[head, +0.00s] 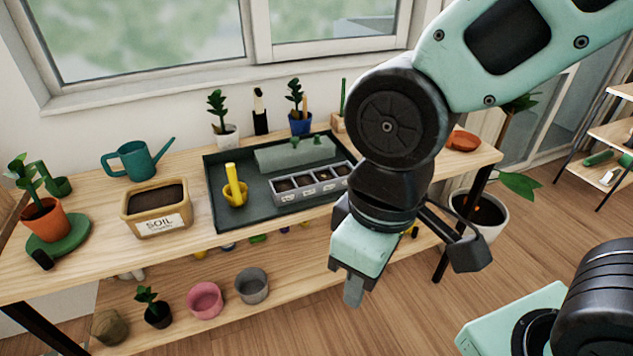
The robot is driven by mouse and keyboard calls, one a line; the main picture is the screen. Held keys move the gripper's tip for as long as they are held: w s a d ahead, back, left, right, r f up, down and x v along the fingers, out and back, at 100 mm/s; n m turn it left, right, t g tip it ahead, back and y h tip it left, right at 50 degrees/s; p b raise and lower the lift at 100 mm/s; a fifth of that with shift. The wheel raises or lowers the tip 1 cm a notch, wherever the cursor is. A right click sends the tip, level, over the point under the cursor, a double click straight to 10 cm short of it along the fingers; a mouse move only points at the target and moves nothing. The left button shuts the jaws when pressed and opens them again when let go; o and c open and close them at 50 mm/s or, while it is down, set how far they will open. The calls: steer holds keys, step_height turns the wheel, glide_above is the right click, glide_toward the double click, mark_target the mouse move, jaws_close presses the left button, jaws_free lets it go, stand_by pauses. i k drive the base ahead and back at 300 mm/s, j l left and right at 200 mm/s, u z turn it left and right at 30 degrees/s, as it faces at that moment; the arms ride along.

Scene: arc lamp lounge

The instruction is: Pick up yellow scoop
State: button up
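The yellow scoop (235,190) is in the left part of the dark green tray (222,222) on the upper board of the wooden bench. Its handle points up and its rounded cup end is at the bottom. My gripper (353,291) hangs in front of the bench's front edge, to the right of the scoop and lower in the picture, well apart from it. Its fingers overlap in this view, so its opening and anything between them cannot be made out.
A grey seed box (287,197) stands close right of the scoop. A soil tub (150,227) and teal watering can (133,160) stand left of the tray. Small pots (205,300) are on the lower shelf. A window (150,40) is behind. Wooden floor is clear in front.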

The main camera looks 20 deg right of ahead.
mark_target(235, 192)
steer(key=i+j, duration=0.1)
steer(key=j, duration=0.25)
steer(key=i+j, duration=0.15)
steer(key=j, duration=0.2)
steer(key=i+j, duration=0.1)
steer(key=j, duration=0.25)
steer(key=i+j, duration=0.15)
steer(key=j, duration=0.25)
steer(key=i+j, duration=0.1)
steer(key=j, duration=0.25)
steer(key=u, duration=0.05)
